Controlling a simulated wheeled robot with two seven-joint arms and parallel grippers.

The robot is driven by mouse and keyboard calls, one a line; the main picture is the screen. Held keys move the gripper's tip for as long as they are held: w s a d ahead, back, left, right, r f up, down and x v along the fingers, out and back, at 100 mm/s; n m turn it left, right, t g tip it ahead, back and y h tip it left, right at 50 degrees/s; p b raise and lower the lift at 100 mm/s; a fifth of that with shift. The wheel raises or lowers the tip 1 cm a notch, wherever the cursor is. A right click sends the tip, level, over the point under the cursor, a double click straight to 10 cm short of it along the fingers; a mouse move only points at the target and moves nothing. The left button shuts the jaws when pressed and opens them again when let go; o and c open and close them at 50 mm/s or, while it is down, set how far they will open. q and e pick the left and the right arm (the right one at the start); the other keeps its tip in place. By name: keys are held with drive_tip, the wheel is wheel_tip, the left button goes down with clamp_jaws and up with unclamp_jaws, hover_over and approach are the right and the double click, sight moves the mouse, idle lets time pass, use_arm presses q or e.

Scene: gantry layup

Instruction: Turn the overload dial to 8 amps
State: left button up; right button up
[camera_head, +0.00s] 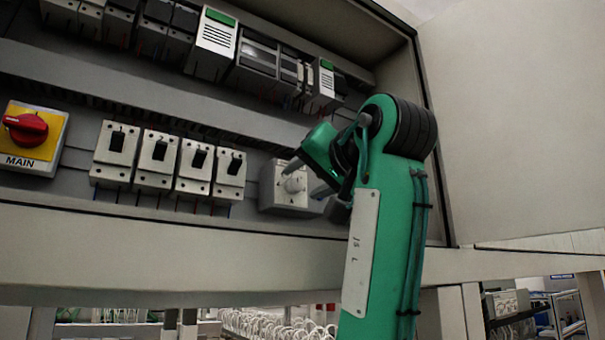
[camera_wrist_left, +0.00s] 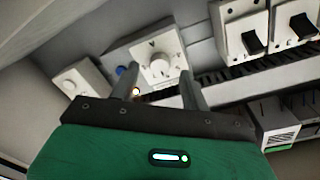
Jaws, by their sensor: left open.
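The overload dial (camera_head: 294,184) is a pale round knob on a light grey unit (camera_head: 284,203), low in the open electrical cabinet. In the left wrist view the dial (camera_wrist_left: 158,66) shows between and beyond my fingertips, on its pale square face. My left gripper (camera_head: 306,176) is in front of the dial, close to it. In the left wrist view the left gripper (camera_wrist_left: 160,80) is open, one finger on each side of the dial. I cannot tell whether the fingers touch it. The scale numbers are too small to read. My right gripper is not in view.
Several breakers with black switches (camera_head: 157,160) stand in a row left of the dial unit. A red MAIN switch (camera_head: 28,128) on a yellow plate is at far left. A second white knob unit (camera_wrist_left: 78,82) and a blue button (camera_wrist_left: 121,71) are near the dial.

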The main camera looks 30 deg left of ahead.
use_arm(q)
drive_tip(key=shift+w+a, duration=0.2)
drive_tip(key=shift+a, duration=0.2)
drive_tip(key=shift+w+a, duration=0.1)
drive_tip(key=shift+a, duration=0.1)
drive_tip(key=shift+w+a, duration=0.1)
drive_tip(key=shift+a, duration=0.05)
drive_tip(key=shift+c, duration=0.3)
drive_tip(key=c, duration=0.9)
drive_tip(key=shift+c, duration=0.2)
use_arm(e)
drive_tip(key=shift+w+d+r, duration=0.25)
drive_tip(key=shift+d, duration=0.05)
